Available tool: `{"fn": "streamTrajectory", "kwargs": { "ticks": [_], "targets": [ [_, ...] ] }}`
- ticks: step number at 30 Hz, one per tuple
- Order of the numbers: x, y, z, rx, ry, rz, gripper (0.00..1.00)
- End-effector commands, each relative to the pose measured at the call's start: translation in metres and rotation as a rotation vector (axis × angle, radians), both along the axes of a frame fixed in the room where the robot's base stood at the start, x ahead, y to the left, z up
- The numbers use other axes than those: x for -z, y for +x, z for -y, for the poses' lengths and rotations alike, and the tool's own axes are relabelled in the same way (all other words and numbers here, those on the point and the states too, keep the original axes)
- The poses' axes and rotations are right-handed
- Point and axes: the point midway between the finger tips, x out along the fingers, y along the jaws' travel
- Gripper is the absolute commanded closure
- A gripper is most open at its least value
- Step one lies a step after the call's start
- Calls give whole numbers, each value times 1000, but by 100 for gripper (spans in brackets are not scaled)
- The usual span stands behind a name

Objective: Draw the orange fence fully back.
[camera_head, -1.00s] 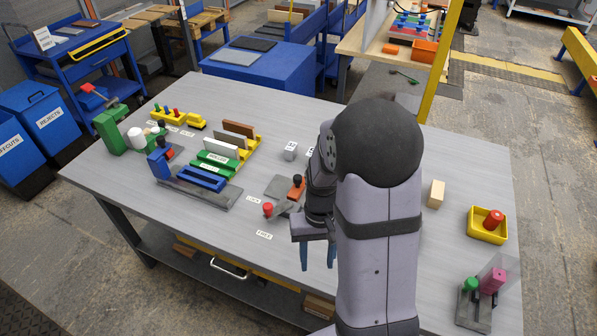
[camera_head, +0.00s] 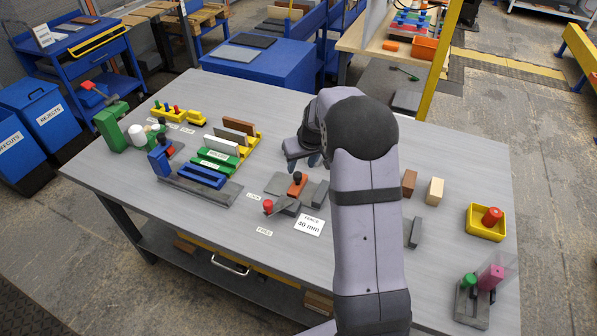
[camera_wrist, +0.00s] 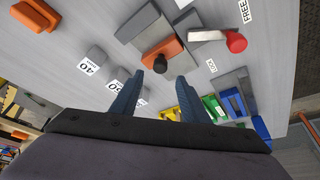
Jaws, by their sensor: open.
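The orange fence (camera_head: 294,190) is a small block with a black knob on a grey plate (camera_head: 277,184). In the wrist view the fence (camera_wrist: 170,48) and its knob (camera_wrist: 158,63) lie just beyond my fingertips. A lever with a red knob (camera_head: 267,206) sits beside it, near the LOCK label (camera_head: 253,197); the FREE label (camera_head: 265,233) is farther front. The red knob also shows in the wrist view (camera_wrist: 236,42). My gripper (camera_wrist: 162,82) is open and empty, its fingers apart from the knob. In the head view my gripper (camera_head: 314,160) is partly hidden by my arm.
A card reading FENCE 40 mm (camera_head: 309,225) lies in front of the fence. A grey block (camera_head: 320,194) stands right of it. Green and blue racks (camera_head: 203,175) stand to the left. Grey numbered blocks (camera_wrist: 97,60) show in the wrist view. Front table is mostly clear.

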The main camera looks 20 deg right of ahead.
Motion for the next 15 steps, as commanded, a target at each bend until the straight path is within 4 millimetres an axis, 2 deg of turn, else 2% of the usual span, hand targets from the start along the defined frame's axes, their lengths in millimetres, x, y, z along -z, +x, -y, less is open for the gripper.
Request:
{"fn": "streamTrajectory", "kwargs": {
  "ticks": [15],
  "targets": [
    [51,20,0,1,1,-3,59]
  ]
}}
